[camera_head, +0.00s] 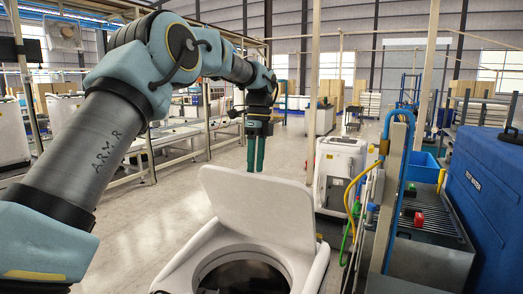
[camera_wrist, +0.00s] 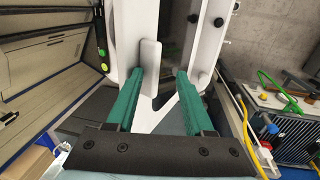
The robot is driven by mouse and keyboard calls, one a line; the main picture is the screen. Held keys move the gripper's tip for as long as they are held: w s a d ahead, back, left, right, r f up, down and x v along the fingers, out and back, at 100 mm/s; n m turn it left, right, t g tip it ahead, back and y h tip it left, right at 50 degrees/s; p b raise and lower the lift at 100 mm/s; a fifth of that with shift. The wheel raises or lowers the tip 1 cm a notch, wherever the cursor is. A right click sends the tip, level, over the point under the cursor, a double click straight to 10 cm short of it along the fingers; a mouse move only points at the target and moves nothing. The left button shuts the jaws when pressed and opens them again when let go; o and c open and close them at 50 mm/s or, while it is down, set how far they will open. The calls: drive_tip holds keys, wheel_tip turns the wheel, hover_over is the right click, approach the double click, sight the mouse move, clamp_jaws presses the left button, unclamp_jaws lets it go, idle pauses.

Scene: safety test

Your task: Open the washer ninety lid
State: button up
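The white washer (camera_head: 185,262) stands at the bottom of the head view. Its lid (camera_head: 262,207) is raised and tilted up at the back, and the dark round drum opening (camera_head: 245,276) shows in front of it. My gripper (camera_head: 255,168) has green fingers pointing down, with tips just above the lid's upper edge in the picture; I cannot tell whether they touch it. In the wrist view my gripper (camera_wrist: 162,80) is open, its two fingers apart. A white upright piece (camera_wrist: 151,66) shows beside the left finger; I cannot tell whether it is the lid.
Another white machine (camera_head: 338,165) stands behind to the right. A post with yellow and green hoses (camera_head: 354,190) is close on the right, near a roller conveyor (camera_head: 432,215) and a large blue case (camera_head: 488,190). Open floor (camera_head: 150,215) lies left of the washer.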

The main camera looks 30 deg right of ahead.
drive_tip(key=d+r, duration=0.1)
drive_tip(key=w+d+r, duration=0.1)
drive_tip(key=d+r, duration=0.1)
drive_tip(key=shift+w+d+r, duration=0.1)
drive_tip(key=shift+w+r, duration=0.05)
drive_tip(key=shift+w, duration=0.25)
idle(0.6)
